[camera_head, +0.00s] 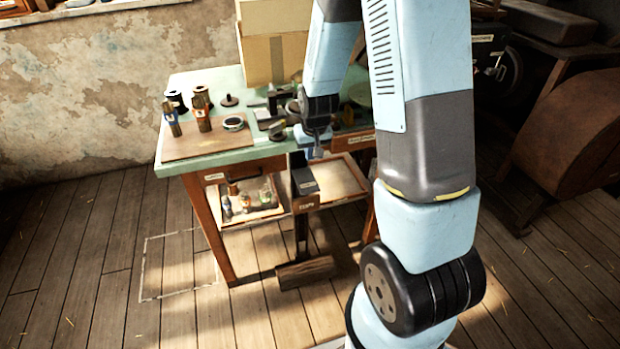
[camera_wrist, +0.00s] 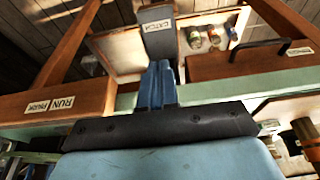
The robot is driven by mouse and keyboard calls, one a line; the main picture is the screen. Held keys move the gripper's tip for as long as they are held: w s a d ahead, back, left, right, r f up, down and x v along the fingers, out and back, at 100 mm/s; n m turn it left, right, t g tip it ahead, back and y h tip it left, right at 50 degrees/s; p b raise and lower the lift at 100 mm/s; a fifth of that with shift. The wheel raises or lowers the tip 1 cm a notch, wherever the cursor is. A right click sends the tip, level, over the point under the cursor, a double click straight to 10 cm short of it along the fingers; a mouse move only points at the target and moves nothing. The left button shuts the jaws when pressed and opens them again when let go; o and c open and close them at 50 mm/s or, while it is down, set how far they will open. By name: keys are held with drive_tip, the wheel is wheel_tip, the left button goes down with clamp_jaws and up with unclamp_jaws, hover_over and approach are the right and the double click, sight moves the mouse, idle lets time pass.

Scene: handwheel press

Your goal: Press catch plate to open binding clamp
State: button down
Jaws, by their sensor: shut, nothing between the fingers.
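The catch plate (camera_head: 304,180) is a dark plate with a pale label, on an upright post in front of the green-topped bench. In the wrist view the plate (camera_wrist: 159,44) lies just beyond my fingertips, its label reading CATCH. My gripper (camera_head: 317,152) is shut and empty, pointing down just above and slightly right of the plate in the head view. Its fingers (camera_wrist: 157,70) overlap the plate's near end in the wrist view; I cannot tell whether they touch it. A dark bench fixture (camera_head: 275,108) may be the binding clamp; my arm hides part of that area.
A lower shelf tray (camera_head: 340,180) lies behind the post. A wooden foot (camera_head: 305,271) is on the floor. Floor at left is clear.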

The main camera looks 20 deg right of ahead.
drive_tip(key=shift+f, duration=0.1)
hover_over(307, 184)
drive_tip(key=s, duration=0.1)
wheel_tip(307, 184, down, 11)
drive_tip(key=shift+s+f, duration=0.1)
drive_tip(key=shift+f, duration=1.05)
